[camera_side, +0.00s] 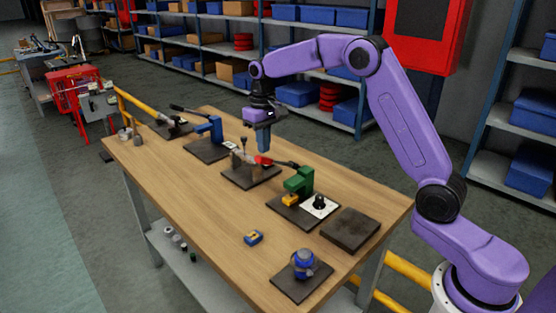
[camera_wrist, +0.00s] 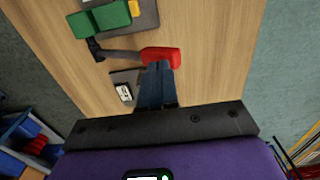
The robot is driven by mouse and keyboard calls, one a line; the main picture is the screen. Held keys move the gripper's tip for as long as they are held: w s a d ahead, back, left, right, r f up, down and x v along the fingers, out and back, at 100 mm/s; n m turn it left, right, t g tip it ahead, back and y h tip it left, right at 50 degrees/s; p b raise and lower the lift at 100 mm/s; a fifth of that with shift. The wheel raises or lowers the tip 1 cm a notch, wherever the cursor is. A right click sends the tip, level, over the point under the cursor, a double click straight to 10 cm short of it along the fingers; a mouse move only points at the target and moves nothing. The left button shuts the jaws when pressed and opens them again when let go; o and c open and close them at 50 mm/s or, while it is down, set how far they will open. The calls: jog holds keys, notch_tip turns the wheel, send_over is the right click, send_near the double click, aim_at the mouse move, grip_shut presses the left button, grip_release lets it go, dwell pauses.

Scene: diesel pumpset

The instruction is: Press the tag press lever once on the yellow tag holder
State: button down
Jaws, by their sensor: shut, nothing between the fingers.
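The tag press is a green press (camera_side: 299,182) on a dark plate, right of the bench's middle; it also shows in the wrist view (camera_wrist: 103,19). Its dark lever reaches left to a red grip (camera_side: 263,160), also in the wrist view (camera_wrist: 165,56). A small yellow block (camera_side: 290,199), seemingly the tag holder, sits at the press's foot; part of it shows in the wrist view (camera_wrist: 134,7). My gripper (camera_side: 264,152) is shut and empty, pointing down at the red grip. In the wrist view its fingertips (camera_wrist: 158,66) overlap the grip's near edge; I cannot tell whether they touch.
A blue press (camera_side: 214,127) stands left on the wooden bench (camera_side: 190,200). A white plate with a black knob (camera_side: 319,204) is beside the green press. A blue-yellow block (camera_side: 253,238) and a blue round part (camera_side: 303,260) lie nearer. The bench's front left is clear.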

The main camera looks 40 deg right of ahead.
aim_at(264, 157)
jog(key=shift+f, duration=0.1)
jog(key=shift+f, duration=3.8)
notch_tip(264, 157, up, 13)
jog(key=shift+d, duration=0.2)
jog(key=shift+r, duration=0.1)
jog(key=s+a+n, duration=0.3)
jog(key=s+a, duration=0.2)
jog(key=s, duration=0.4)
jog(key=s+a+n, duration=0.3)
jog(key=s+a, duration=0.2)
jog(key=s, duration=0.4)
jog(key=s+d+f+n, duration=0.2)
jog(key=s+f+n, duration=0.1)
jog(key=s, duration=0.8)
jog(key=s+d+f+n, duration=0.3)
jog(key=s, duration=0.9)
jog(key=shift+s+n, duration=0.2)
jog(key=shift+n, duration=0.1)
